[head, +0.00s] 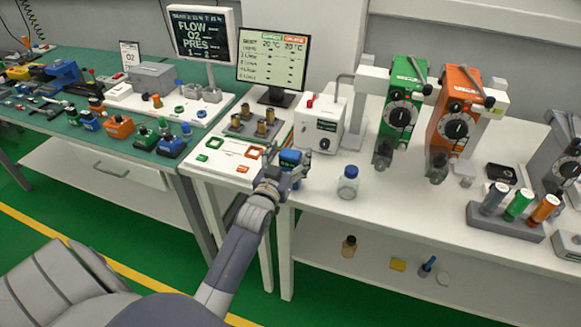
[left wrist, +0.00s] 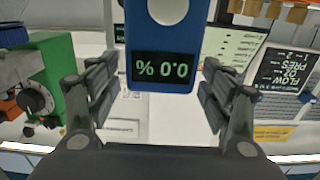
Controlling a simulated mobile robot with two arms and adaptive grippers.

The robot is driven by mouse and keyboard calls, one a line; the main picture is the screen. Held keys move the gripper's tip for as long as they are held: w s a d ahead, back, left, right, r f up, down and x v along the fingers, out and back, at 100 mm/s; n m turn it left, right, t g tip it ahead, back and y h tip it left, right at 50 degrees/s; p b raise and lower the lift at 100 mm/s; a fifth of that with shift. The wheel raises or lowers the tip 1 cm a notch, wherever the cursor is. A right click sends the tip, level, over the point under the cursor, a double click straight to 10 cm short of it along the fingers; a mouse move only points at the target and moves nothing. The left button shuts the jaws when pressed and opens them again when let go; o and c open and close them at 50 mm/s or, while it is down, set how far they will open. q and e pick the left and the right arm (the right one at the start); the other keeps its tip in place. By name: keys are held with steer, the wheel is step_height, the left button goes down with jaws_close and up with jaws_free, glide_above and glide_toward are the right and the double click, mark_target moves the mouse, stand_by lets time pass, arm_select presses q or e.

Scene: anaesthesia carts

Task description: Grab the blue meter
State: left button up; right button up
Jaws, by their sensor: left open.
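The blue meter (head: 290,158) is at the front edge of the white table in the head view, partly hidden by my left gripper. In the left wrist view the blue meter (left wrist: 166,45) shows a dark display reading "0.0 %", upside down, and a pale round spot. My left gripper (head: 296,178) is at the meter in the head view. In the left wrist view its two fingers (left wrist: 160,95) are open, one on each side of the meter, with visible gaps. My right gripper is not in view.
A white board with coloured square outlines (head: 222,158) lies left of the meter. A blue-capped jar (head: 348,184) stands to the right. Green (head: 399,112) and orange (head: 457,120) vaporizers stand further right. A green-topped bench (head: 75,125) with many small devices is at left.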

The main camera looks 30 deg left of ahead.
arm_select(q)
steer(key=shift+w, duration=0.35)
jaws_close()
steer(key=shift+r, duration=0.1)
steer(key=shift+r, duration=0.1)
